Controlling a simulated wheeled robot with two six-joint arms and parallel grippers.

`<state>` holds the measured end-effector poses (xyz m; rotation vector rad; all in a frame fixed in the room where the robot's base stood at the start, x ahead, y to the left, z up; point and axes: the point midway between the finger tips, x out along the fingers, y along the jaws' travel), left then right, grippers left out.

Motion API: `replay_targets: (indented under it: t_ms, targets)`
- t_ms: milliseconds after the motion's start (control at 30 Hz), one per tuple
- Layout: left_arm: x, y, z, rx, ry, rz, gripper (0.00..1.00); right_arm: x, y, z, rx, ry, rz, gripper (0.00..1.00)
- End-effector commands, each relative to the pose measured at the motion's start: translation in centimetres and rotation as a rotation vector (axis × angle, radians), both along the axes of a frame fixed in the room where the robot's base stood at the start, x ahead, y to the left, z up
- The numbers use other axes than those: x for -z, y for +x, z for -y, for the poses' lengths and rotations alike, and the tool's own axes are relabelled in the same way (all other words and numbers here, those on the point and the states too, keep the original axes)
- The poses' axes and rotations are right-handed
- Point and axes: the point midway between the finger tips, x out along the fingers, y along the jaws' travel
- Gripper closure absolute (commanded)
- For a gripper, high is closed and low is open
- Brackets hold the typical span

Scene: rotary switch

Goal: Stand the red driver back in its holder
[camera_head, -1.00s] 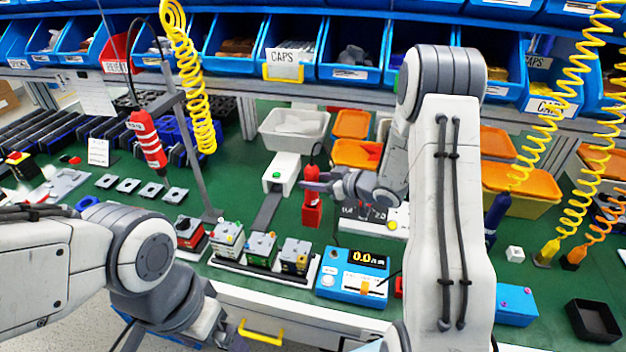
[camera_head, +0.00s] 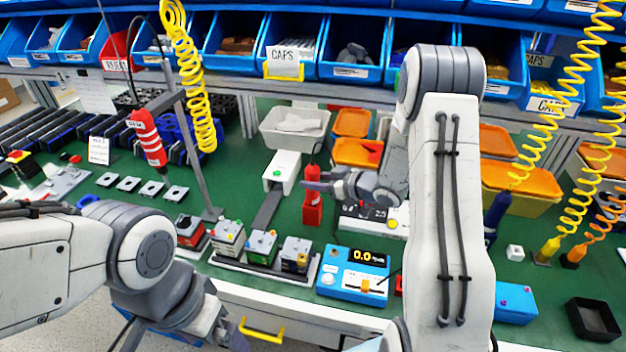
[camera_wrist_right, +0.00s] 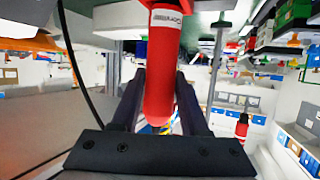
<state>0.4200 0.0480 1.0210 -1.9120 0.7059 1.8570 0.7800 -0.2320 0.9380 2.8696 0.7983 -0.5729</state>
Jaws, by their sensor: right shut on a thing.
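The red driver (camera_head: 313,173) is upright in my right gripper (camera_head: 310,186), over the middle of the green bench. In the right wrist view the red driver (camera_wrist_right: 160,90) lies between the two dark fingers, its white label towards the top of the picture. My right gripper (camera_wrist_right: 158,105) is shut on it.
Another red driver (camera_head: 147,138) hangs on a stand at the left. A blue meter box (camera_head: 352,283) and a tray of small switch boxes (camera_head: 263,249) stand in front. A white fixture (camera_head: 281,172) is left of the held driver. Blue bins line the back.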

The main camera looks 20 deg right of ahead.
Motion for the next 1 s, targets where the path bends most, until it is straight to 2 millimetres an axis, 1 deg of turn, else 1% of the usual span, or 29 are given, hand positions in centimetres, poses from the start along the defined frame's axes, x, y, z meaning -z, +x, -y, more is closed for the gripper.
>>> replay_targets:
  t_ms: [300,667,700,733,767,800,867,900,1000]
  targets:
    - [0.02,0.0,0.0,0.0,0.0,0.0,0.0,-0.06,0.04,0.02,0.001,0.0,0.003,1.0]
    - [0.2,0.0,0.0,0.0,0.0,0.0,0.0,0.32,0.05,0.01,0.0,0.0,0.002,1.0]
    - [0.16,0.0,0.0,0.0,0.0,0.0,0.0,0.26,0.05,0.0,0.0,0.001,0.003,0.71]
    - [0.16,0.0,0.0,0.0,0.0,0.0,0.0,0.26,0.05,0.0,0.0,0.001,0.003,0.78]
    - [0.16,0.0,0.0,0.0,0.0,0.0,0.0,0.26,0.05,0.0,0.0,0.0,0.002,0.78]
    - [0.16,0.0,0.0,0.0,0.0,0.0,0.0,0.26,0.05,0.0,0.0,0.0,0.002,0.52]
    - [0.16,0.0,0.0,0.0,0.0,0.0,0.0,0.27,0.05,0.01,0.0,0.0,0.002,0.29]
    - [0.16,0.0,0.0,0.0,0.0,0.0,0.0,0.28,0.05,0.01,0.0,0.0,0.002,0.21]
    - [0.16,0.0,0.0,0.0,0.0,0.0,0.0,0.3,0.03,0.0,0.0,0.0,0.001,0.21]
